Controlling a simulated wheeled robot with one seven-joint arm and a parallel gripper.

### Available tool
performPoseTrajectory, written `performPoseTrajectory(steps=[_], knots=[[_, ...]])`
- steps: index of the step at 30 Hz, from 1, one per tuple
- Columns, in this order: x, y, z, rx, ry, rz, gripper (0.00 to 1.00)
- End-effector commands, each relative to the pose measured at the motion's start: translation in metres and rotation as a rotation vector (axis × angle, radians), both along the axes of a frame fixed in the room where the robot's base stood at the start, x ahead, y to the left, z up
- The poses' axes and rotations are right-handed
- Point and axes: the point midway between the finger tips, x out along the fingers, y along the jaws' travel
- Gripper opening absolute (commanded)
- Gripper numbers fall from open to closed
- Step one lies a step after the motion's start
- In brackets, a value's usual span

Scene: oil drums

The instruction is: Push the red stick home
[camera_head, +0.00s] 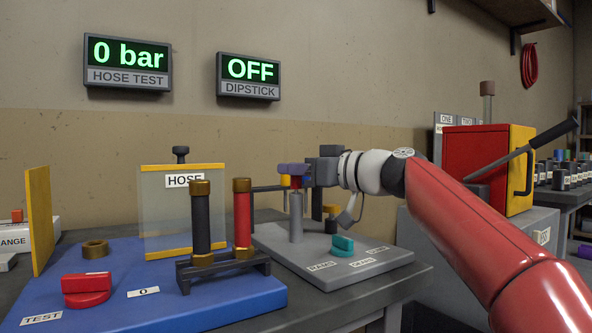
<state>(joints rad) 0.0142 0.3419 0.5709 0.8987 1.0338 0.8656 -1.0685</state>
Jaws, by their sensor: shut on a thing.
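The red stick (296,182) shows only as a small red piece under my gripper, at the top of an upright grey tube (296,217). The tube stands on a light grey plate (345,278). My gripper (292,170) comes in from the right and is shut on the red stick's top. The fingers hide most of the stick, and I cannot tell how deep it sits in the tube. The DIPSTICK display (248,77) on the wall reads OFF.
A teal knob (342,245) is on the grey plate in front of the tube. To the left, a blue board (150,295) carries a rack with a black hose end (200,220) and a red one (242,215), a red knob (87,288) and a clear HOSE panel (178,215).

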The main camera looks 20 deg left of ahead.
Motion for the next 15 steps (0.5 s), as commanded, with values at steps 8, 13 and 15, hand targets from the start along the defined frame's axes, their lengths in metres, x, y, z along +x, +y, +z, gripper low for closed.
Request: performPoseTrajectory(steps=[8, 13, 15], knots=[[-0.0001, 0.0001, -0.0020, 0.000, 0.000, 0.000, 0.00], [0.0000, 0.0000, -0.0051, 0.000, 0.000, 0.000, 0.00], [0.0000, 0.0000, -0.0062, 0.000, 0.000, 0.000, 0.00]])
